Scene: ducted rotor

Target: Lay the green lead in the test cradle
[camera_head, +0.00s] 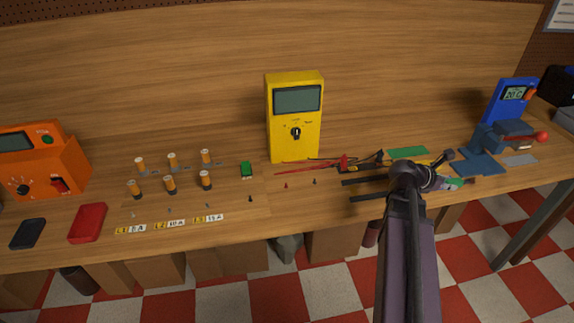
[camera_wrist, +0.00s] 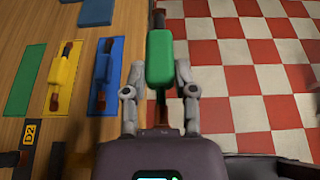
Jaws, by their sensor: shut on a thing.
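The green lead has a green block body with dark brownish-red ends. In the wrist view my gripper (camera_wrist: 160,88) is shut on the green lead (camera_wrist: 160,58), with a finger at each side of its lower part. The lead is held near the bench's front edge, with floor behind it in that view. In the head view the green lead (camera_head: 454,183) shows beside my gripper (camera_head: 445,181), partly hidden by it. Black bars (camera_head: 366,181) lie left of my wrist; I cannot tell whether they are the test cradle.
The green mat (camera_wrist: 24,80) is empty. A yellow lead (camera_wrist: 62,72) and a blue lead (camera_wrist: 103,70) lie on matching mats. A yellow meter (camera_head: 295,120) stands mid-bench, with red and black probes before it. A blue device (camera_head: 510,100) stands at right.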

